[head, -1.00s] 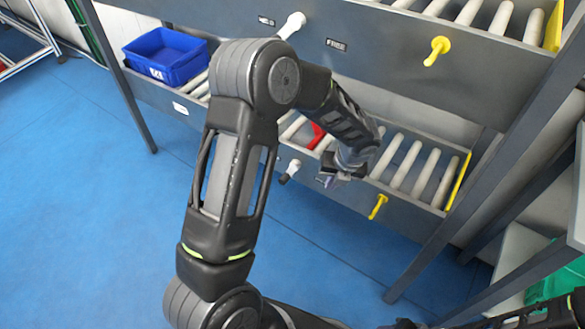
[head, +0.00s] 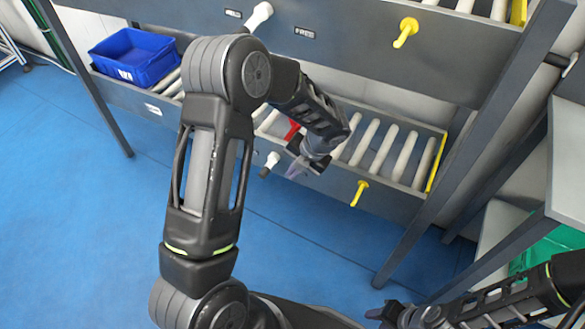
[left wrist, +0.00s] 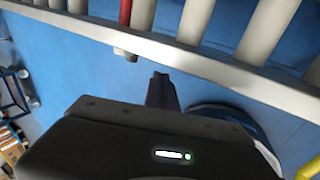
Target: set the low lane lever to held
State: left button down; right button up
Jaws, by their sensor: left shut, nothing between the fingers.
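The low lane lever (head: 270,163) is a short white lever with a dark end on the front rail of the lower roller lane. It points down and to the left. My left gripper (head: 294,170) is shut and empty, just right of the lever in the head view, with a small visible gap. In the left wrist view, the shut fingers (left wrist: 162,90) are below the rail, right of a short stub (left wrist: 125,53) that may be the lever. The low lane's labels near the lever are hidden or unreadable. My right gripper (head: 380,312) is at the bottom, its jaws unclear.
A red piece (head: 292,130) sits among the lower rollers. A yellow handle (head: 360,193) hangs from the rail to the right. The upper lane has a white lever (head: 260,15) and a yellow handle (head: 405,32). A blue bin (head: 135,58) rests at the left end.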

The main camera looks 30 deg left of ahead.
aim_at(267, 168)
pick_arm(q)
jog(key=a+f+b, duration=0.2)
jog(key=a+f, duration=0.4)
jog(key=a, duration=0.1)
jog(key=shift+f, duration=0.3)
